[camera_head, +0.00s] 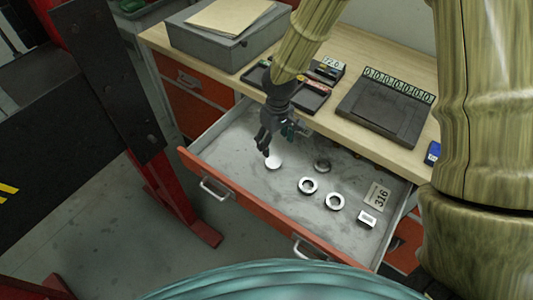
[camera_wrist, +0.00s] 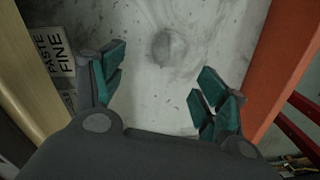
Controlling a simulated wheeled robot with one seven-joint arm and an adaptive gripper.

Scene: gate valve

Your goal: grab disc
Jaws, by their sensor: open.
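A bright, plain round disc (camera_head: 273,162) lies flat on the grey floor of the open drawer (camera_head: 235,150), toward the drawer's left part. My gripper (camera_head: 275,143) points down over the drawer, just above and behind the disc in the head view. In the wrist view my gripper (camera_wrist: 158,82) is open, with its teal pads wide apart and nothing between them. Ahead of the fingertips is a faint round grey shape (camera_wrist: 170,47); I cannot tell whether it is the disc or a mark on the drawer floor.
The orange drawer front (camera_head: 250,204) and the wooden worktop (camera_head: 365,137) bound the space. A "PASTE FINE" label (camera_wrist: 57,55) shows left.

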